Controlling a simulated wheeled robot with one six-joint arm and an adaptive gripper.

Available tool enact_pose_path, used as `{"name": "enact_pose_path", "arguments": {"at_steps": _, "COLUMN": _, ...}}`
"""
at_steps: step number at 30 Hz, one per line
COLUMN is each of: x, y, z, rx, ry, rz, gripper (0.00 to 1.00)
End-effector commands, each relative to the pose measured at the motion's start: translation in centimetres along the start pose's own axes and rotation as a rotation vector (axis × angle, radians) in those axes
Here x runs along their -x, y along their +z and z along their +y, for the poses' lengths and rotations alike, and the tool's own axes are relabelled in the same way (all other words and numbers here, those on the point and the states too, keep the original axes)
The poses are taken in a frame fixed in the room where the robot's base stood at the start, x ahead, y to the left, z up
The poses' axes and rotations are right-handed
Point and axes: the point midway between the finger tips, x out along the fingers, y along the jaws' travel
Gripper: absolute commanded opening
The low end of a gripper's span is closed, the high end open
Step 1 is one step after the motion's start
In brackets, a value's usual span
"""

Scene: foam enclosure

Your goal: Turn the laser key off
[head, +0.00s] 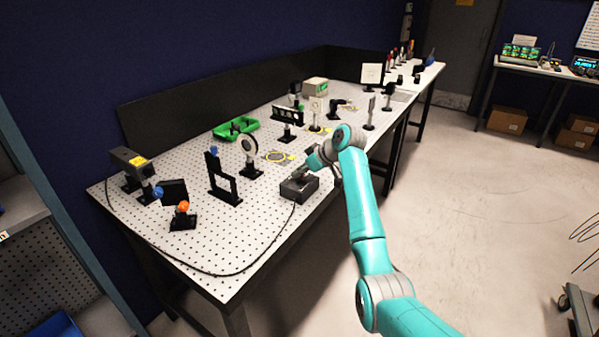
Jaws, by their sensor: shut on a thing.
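A small dark control box (300,191) sits near the front edge of the perforated table, with a black cable running from it. My gripper (303,173) reaches down from the right to the top of this box. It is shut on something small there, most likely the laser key. The key itself is hidden by the fingers, so I cannot tell which way it is turned. The dark laser housing (128,160) with a yellow label stands at the table's left end, and the cable loops along the front edge towards it.
The optical table (235,255) holds a black frame mount (222,182), a round lens mount (250,157), an orange-topped post (183,210) and a green tray (235,128). More posts stand farther back.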

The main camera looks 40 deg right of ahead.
Motion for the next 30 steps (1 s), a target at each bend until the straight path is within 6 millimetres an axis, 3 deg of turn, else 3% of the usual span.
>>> {"name": "enact_pose_path", "arguments": {"at_steps": 1, "x": -0.1, "y": 0.2, "z": 0.0, "rx": -0.001, "ry": -0.001, "rz": -0.004, "gripper": 0.0}}
{"name": "enact_pose_path", "arguments": {"at_steps": 2, "x": -0.1, "y": 0.2, "z": 0.0, "rx": -0.002, "ry": -0.001, "rz": -0.004, "gripper": 0.17}}
{"name": "enact_pose_path", "arguments": {"at_steps": 4, "x": -0.1, "y": 0.2, "z": 0.0, "rx": -0.002, "ry": -0.001, "rz": -0.003, "gripper": 0.34}}
{"name": "enact_pose_path", "arguments": {"at_steps": 17, "x": 0.8, "y": 0.1, "z": 0.1, "rx": -0.001, "ry": 0.001, "rz": -0.001, "gripper": 0.34}}
{"name": "enact_pose_path", "arguments": {"at_steps": 30, "x": 8.8, "y": 0.1, "z": 0.1, "rx": -0.001, "ry": 0.003, "rz": -0.001, "gripper": 0.34}}
